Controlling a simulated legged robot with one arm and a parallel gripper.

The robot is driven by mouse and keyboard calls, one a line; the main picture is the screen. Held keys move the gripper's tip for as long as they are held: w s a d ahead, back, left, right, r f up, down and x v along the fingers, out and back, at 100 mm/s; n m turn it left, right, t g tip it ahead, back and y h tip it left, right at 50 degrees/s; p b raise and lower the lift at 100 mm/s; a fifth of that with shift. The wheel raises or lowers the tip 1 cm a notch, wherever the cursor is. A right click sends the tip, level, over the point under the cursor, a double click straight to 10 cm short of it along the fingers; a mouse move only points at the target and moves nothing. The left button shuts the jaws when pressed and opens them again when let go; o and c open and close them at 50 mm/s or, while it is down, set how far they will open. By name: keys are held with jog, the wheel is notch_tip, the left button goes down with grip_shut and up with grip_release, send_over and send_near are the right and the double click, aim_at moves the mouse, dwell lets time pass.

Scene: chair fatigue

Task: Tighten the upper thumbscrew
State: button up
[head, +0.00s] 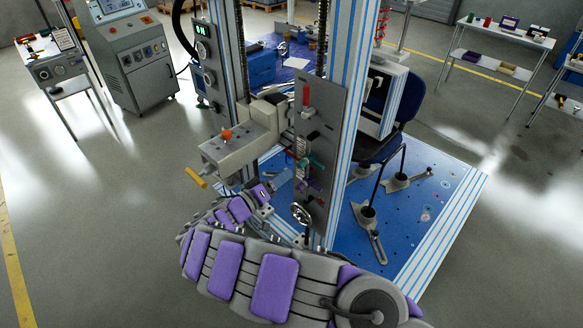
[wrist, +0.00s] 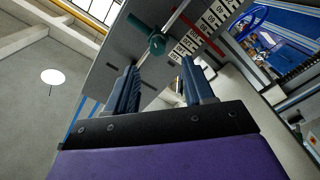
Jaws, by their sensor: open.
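A teal thumbscrew (wrist: 157,43) on a thin metal rod shows in the wrist view, against a grey plate (wrist: 118,48). A teal part, likely the same thumbscrew, also shows in the head view (head: 317,160) on the upright grey plate (head: 326,112). My gripper (wrist: 160,66) is open and empty. Its two blue-grey fingers point toward the teal thumbscrew, which appears between and beyond the fingertips, apart from them. In the head view my gripper (head: 283,177) is small and partly hidden, just left of the plate.
A red handle (head: 306,96) sits higher on the plate, and a round handwheel (head: 301,214) is below. A grey clamp block (head: 240,148) with an orange knob juts out at left. The chair (head: 385,125) stands behind the column on a blue base (head: 405,225). The floor at left is clear.

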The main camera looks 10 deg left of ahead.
jog(key=p+v, duration=0.1)
jog(key=v, duration=0.9)
